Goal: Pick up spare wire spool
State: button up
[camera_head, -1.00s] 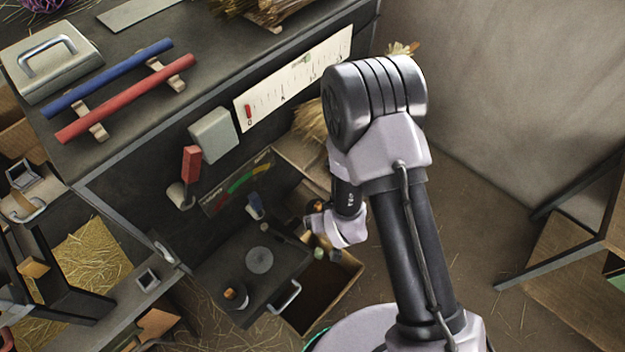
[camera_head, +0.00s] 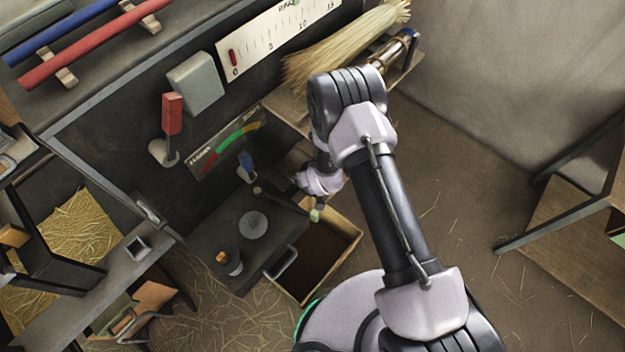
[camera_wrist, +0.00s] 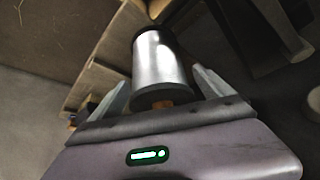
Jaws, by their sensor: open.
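In the wrist view a spool (camera_wrist: 160,62) with shiny silver wire and dark end flanges lies between the two fingers of my open gripper (camera_wrist: 163,78). A short orange-brown core end shows at its near flange. The fingers stand on either side of the spool, and I cannot tell whether either one touches it. Wooden boards (camera_wrist: 95,82) lie beyond and beside the spool. In the head view my wrist is over the upper end of an open wooden box (camera_head: 333,245).
A dark bench front carries a red lever (camera_head: 172,114), a coloured dial (camera_head: 232,142) and a grey block (camera_head: 196,82). A dark plate (camera_head: 232,262) with a metal handle (camera_head: 281,264) adjoins the box. A straw broom head (camera_head: 345,45) lies above my arm. Straw-strewn floor is open at right.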

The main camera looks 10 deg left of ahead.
jog(key=shift+r, duration=0.1)
grip_shut()
jog(key=shift+r, duration=0.15)
